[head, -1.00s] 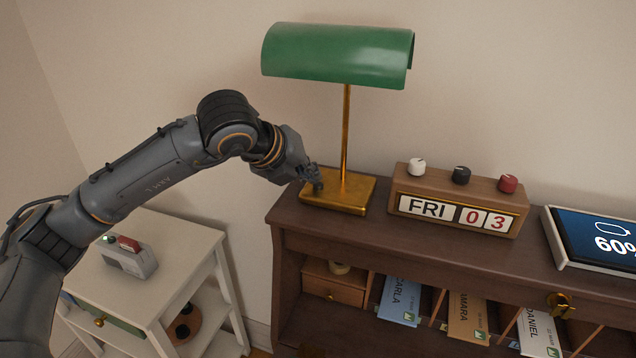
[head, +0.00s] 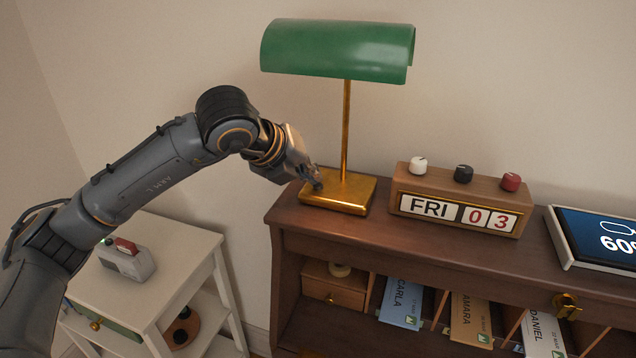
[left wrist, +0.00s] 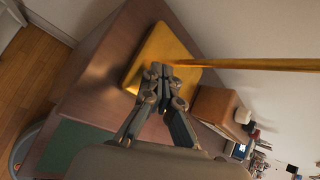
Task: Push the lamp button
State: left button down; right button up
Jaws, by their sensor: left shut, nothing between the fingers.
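The lamp has a green shade (head: 338,50), a thin brass stem (head: 346,130) and a square brass base (head: 345,196) on the dark wooden cabinet. My left gripper (head: 316,184) is shut and empty, with its fingertips at the left part of the base. In the left wrist view the closed fingertips (left wrist: 160,72) overlap the brass base (left wrist: 150,50), beside the foot of the stem (left wrist: 240,64). The fingers hide the lamp button, and I cannot tell whether it is pressed. My right gripper is not in view.
A wooden calendar box (head: 460,200) with three knobs stands right of the lamp. A tablet (head: 600,240) lies farther right. A white side table (head: 190,250) with a small grey device (head: 128,262) stands at the left. A wall is close behind the lamp.

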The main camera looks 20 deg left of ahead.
pick_arm(q)
jog(key=shift+r+p, duration=1.3)
jog(key=shift+r, duration=1.8)
jog(key=shift+f, duration=0.1)
